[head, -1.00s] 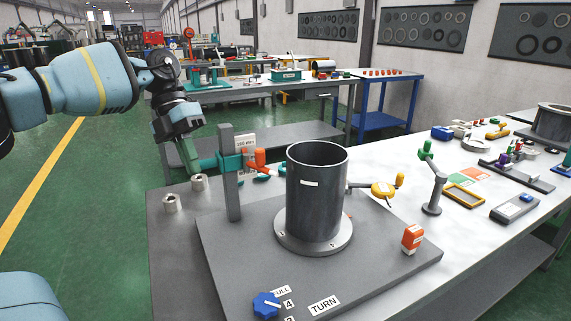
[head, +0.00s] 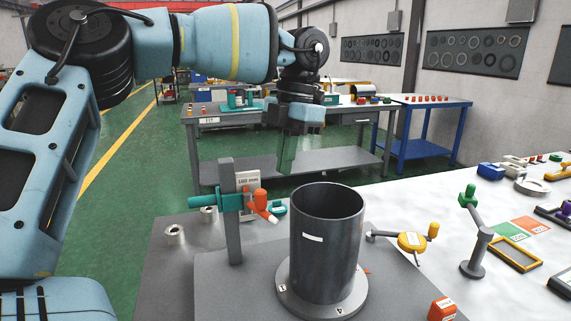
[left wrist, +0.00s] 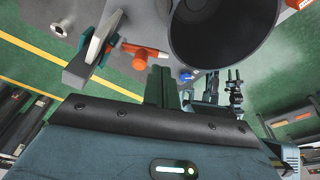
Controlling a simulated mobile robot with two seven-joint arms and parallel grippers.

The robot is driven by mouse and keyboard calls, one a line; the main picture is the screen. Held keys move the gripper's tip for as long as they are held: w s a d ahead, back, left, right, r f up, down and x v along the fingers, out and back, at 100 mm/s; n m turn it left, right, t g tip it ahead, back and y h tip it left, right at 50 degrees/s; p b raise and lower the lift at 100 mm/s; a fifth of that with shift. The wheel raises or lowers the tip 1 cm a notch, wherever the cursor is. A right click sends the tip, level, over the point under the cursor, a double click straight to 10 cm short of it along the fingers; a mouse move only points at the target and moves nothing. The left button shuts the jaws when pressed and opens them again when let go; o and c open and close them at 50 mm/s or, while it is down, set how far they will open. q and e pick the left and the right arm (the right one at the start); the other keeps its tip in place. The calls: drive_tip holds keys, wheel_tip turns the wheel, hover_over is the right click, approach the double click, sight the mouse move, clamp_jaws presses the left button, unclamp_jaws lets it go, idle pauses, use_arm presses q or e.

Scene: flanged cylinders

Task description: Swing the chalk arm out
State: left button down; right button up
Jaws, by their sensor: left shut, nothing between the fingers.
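A grey post (head: 231,225) stands left of the dark flanged cylinder (head: 327,240). It carries a teal cross arm (head: 215,203) with an orange holder (head: 260,200) on its right end, which looks like the chalk arm. A small pale tip (head: 273,218) points toward the cylinder; I cannot tell whether it touches. In the left wrist view the orange holder (left wrist: 150,53) shows beside the cylinder rim (left wrist: 222,30). My left gripper (head: 287,168) is shut and empty, pointing down beyond the cylinder, apart from the arm. It shows in the left wrist view (left wrist: 160,85). My right gripper is not in view.
A yellow gauge (head: 411,241) on a rod stands right of the cylinder. A green-topped stand (head: 472,235) and an orange block (head: 441,309) are further right. Two metal bushes, one of them here (head: 175,236), lie left of the post. The aisle floor beyond is clear.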

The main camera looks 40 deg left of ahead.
sight(261, 206)
use_arm(q)
drive_tip(key=x, duration=0.8)
drive_tip(key=shift+p, duration=0.35)
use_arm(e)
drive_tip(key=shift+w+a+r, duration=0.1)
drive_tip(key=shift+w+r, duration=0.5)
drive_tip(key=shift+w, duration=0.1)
use_arm(q)
drive_tip(key=shift+w, duration=0.1)
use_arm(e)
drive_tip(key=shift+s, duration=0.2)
